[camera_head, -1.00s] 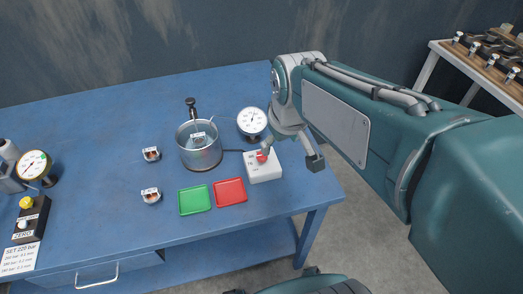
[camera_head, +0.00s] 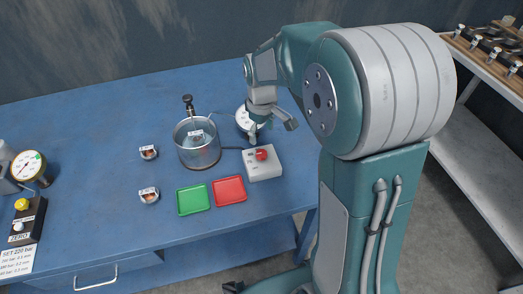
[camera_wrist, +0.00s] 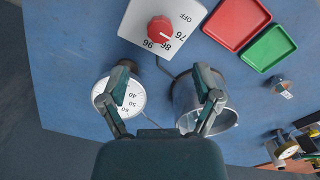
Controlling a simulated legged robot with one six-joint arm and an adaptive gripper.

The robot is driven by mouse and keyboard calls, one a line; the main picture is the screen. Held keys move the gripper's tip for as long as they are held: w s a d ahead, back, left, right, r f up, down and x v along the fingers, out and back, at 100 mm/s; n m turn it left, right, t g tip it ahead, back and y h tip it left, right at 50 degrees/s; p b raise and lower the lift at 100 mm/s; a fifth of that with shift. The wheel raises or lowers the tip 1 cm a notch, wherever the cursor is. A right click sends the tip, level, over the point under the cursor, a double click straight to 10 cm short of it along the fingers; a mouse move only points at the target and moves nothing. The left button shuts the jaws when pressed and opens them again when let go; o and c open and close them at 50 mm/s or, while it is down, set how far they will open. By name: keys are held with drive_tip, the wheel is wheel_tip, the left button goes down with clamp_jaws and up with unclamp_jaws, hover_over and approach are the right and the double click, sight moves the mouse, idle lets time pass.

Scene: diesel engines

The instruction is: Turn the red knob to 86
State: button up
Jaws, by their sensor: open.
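The red knob (camera_head: 261,154) sits on a white box (camera_head: 265,170) near the table's right front. In the wrist view the red knob (camera_wrist: 160,29) is at the top, with OFF, 76, 86 and 96 printed around it. A light mark on the knob seems to lie on the side of the numbers, but its exact reading is too small to tell. My gripper (camera_wrist: 164,67) is open and empty, its fingers spread apart. In the head view my gripper (camera_head: 271,132) is behind the knob, apart from it, and partly covers the dial gauge.
A metal pot (camera_head: 199,150) with a probe stands left of the box, and a dial gauge (camera_head: 243,120) is behind. Green (camera_head: 193,200) and red (camera_head: 229,191) trays lie in front. Small parts, including one part (camera_head: 149,195), sit left. The table's right edge is near.

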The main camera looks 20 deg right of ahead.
sight(262, 153)
wheel_tip(262, 153, down, 8)
drive_tip(key=shift+f, duration=0.2)
clamp_jaws()
